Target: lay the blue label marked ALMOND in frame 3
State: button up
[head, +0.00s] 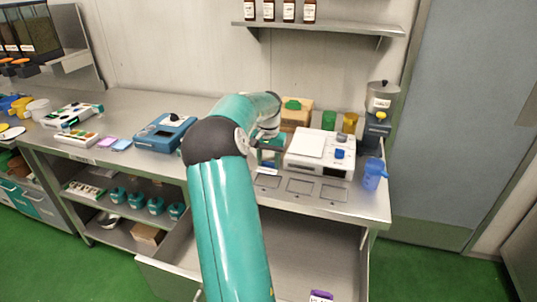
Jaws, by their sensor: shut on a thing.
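My gripper (269,163) is above the front of the steel counter, partly hidden by my arm. It is shut on a small blue and white piece, the label (268,171), held close over the leftmost of three dark-outlined frames (266,182). The writing on the label is too small to read. The middle frame (299,187) and the right frame (333,193) lie in a row to the right and look empty. I cannot read any frame numbers.
A white machine (318,154) stands just behind the frames. A blue jug (374,174) is at the right counter end. A blue device (164,133) stands to the left. An open drawer (300,255) juts out below, with a purple item (320,296) in it.

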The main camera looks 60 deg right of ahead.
aim_at(268, 168)
jog(key=shift+f, duration=2.2)
jog(key=shift+f, duration=0.15)
dwell(0.9)
jog(key=o, duration=1.8)
jog(key=shift+o, duration=0.2)
jog(key=shift+r, duration=3.5)
